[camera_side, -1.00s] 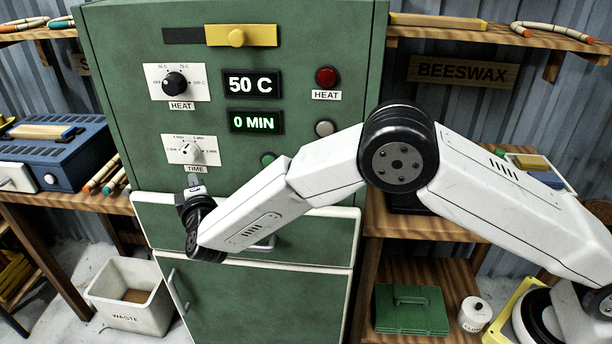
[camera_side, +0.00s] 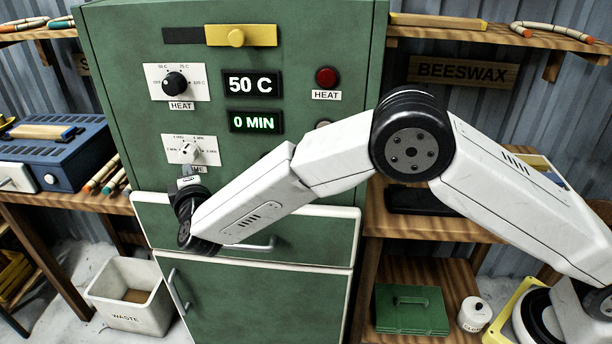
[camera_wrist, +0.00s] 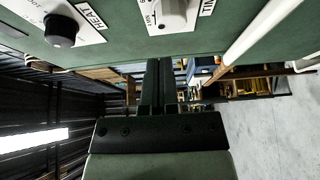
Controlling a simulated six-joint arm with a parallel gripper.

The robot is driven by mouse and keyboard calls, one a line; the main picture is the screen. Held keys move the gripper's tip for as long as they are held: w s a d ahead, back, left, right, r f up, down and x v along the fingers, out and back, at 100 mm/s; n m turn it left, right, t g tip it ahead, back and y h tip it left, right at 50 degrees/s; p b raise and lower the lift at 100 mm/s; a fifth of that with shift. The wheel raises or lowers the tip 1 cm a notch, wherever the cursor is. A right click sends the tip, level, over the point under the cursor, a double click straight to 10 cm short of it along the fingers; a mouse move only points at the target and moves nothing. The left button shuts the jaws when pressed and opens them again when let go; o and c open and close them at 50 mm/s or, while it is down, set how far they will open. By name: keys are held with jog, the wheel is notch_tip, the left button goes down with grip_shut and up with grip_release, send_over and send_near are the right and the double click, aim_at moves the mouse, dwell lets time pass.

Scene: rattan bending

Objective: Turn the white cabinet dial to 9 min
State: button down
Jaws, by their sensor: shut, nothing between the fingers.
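The white TIME dial (camera_side: 188,151) sits on a white plate on the green cabinet (camera_side: 240,300), below the black HEAT dial (camera_side: 174,82). Its scale lettering is too small to read surely. The green time display (camera_side: 254,122) reads 0 MIN. My gripper (camera_side: 187,172) is just below the white dial and covers part of the TIME label; I see no clear contact. In the wrist view my shut, empty fingers (camera_wrist: 158,85) point toward the cabinet face, with the white dial (camera_wrist: 172,14) just beyond and slightly right of the tips.
The temperature display (camera_side: 251,84) reads 50 C. A red HEAT button (camera_side: 326,77) is at right. My forearm crosses the cabinet front and hides part of it. A drawer handle (camera_side: 262,244) lies below the forearm. A blue box (camera_side: 62,150) stands on the left bench.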

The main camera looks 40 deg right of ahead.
aim_at(199, 154)
jog(key=shift+w+d, duration=2.45)
jog(key=shift+w+a+f, duration=0.1)
jog(key=shift+w+a, duration=0.05)
jog(key=shift+a, duration=0.1)
jog(key=shift+d+f, duration=0.1)
jog(key=shift+f, duration=1.05)
dwell(0.5)
jog(key=shift+s+d+f, duration=0.15)
jog(key=shift+s+f, duration=0.05)
jog(key=shift+s, duration=0.05)
dwell(0.3)
jog(key=s+a, duration=0.4)
jog(key=shift+s, duration=0.15)
dwell(0.5)
